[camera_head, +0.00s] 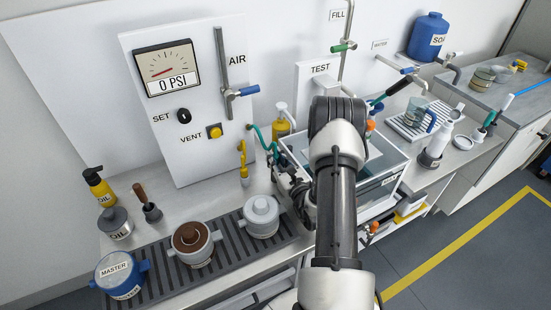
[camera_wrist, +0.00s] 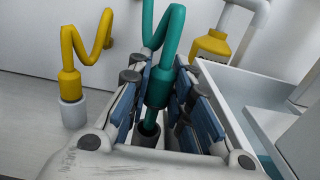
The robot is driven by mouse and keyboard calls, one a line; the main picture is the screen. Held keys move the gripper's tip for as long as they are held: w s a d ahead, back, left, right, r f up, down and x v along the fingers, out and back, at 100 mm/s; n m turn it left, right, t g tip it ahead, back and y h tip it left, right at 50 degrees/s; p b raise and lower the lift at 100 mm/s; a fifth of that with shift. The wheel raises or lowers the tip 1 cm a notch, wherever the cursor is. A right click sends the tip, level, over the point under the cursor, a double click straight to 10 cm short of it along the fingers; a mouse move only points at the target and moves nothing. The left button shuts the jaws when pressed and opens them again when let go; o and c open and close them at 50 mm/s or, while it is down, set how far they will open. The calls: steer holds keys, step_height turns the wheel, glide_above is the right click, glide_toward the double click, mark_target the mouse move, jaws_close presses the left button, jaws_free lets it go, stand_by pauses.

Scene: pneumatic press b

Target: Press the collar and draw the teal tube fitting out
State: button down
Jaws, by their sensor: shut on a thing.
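The teal tube fitting (camera_wrist: 158,88) stands between the blue-padded fingers of my gripper (camera_wrist: 160,95) in the wrist view, and the fingers are shut on it. The teal tube (camera_wrist: 162,25) curls up from its top. Directly below it is a grey round socket (camera_wrist: 146,140) with a dark mouth. The fitting's lower end is at that mouth, and I cannot tell how deep it sits. The collar is not clearly visible. In the head view my gripper (camera_head: 300,190) is partly hidden by my arm, beside the teal tube (camera_head: 262,138) on the bench.
A yellow tube fitting (camera_wrist: 69,85) stands in a grey socket (camera_wrist: 72,113) to the left. A white-walled tank (camera_wrist: 232,105) is close on the right, with a yellow bottle (camera_wrist: 212,46) behind. The panel gauge (camera_head: 167,68) reads 0 PSI.

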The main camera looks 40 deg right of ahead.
steer(key=shift+f+b, duration=0.85)
steer(key=shift+f, duration=0.95)
steer(key=shift+f, duration=0.1)
steer(key=c, duration=1.4)
jaws_free()
steer(key=shift+o, duration=0.2)
steer(key=v, duration=0.7)
steer(key=shift+s, duration=0.3)
